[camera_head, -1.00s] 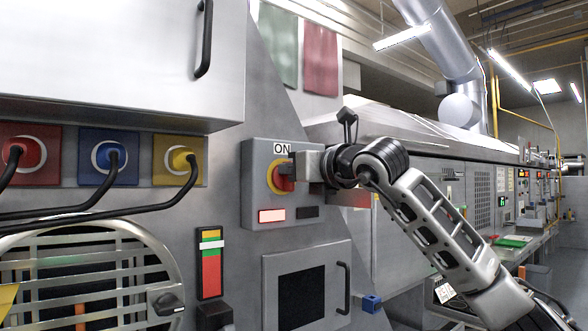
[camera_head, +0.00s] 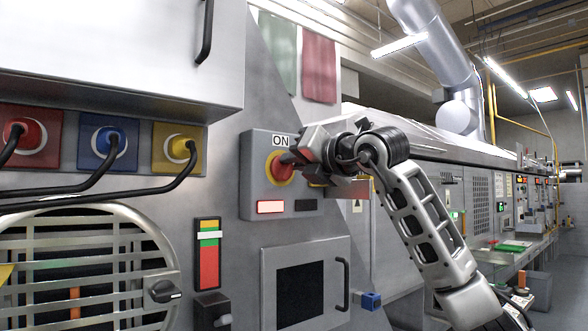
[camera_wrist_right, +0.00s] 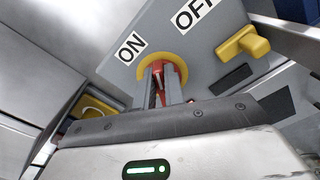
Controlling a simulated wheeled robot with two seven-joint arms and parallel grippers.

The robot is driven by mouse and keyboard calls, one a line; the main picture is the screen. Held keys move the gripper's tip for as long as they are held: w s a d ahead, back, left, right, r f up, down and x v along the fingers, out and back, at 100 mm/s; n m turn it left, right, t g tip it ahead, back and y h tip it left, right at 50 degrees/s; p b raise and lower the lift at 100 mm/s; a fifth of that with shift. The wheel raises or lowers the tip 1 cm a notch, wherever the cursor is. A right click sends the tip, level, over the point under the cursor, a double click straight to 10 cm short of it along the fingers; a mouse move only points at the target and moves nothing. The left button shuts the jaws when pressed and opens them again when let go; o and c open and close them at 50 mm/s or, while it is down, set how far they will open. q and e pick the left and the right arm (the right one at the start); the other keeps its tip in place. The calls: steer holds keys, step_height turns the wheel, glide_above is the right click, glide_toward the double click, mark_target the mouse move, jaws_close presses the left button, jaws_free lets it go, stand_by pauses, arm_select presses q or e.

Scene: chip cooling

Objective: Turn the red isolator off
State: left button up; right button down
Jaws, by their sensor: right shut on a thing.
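The red isolator (camera_head: 275,171) is a red knob on a yellow ring, on the front of a grey box (camera_head: 255,151). An ON label (camera_head: 281,141) sits above it. My right gripper (camera_head: 291,160) reaches in from the right, rolled at a tilt, and is shut on the red isolator. In the right wrist view the fingers (camera_wrist_right: 162,84) close on the red handle (camera_wrist_right: 158,83) in front of the yellow ring (camera_wrist_right: 181,67). The ON label (camera_wrist_right: 131,47) and an OFF label (camera_wrist_right: 194,12) show there. In the head view my gripper covers the OFF label. My left gripper is out of view.
A lit red lamp (camera_head: 271,207) and a dark one (camera_head: 305,205) are below the knob. A yellow handle (camera_wrist_right: 240,42) shows beside the OFF label. Red, blue and yellow plugs with black cables are at left. A door with a black handle (camera_head: 342,284) is below.

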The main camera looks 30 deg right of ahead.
arm_select(q)
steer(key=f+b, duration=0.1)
steer(key=b, duration=0.1)
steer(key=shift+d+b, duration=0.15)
steer(key=shift+b, duration=0.2)
arm_select(e)
steer(key=m, duration=0.7)
steer(key=f+m, duration=0.1)
steer(key=m, duration=0.3)
steer(key=shift+d+f, duration=0.1)
steer(key=shift+d, duration=0.3)
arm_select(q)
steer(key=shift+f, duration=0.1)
arm_select(e)
steer(key=shift+m, duration=0.4)
steer(key=c, duration=1.5)
jaws_free()
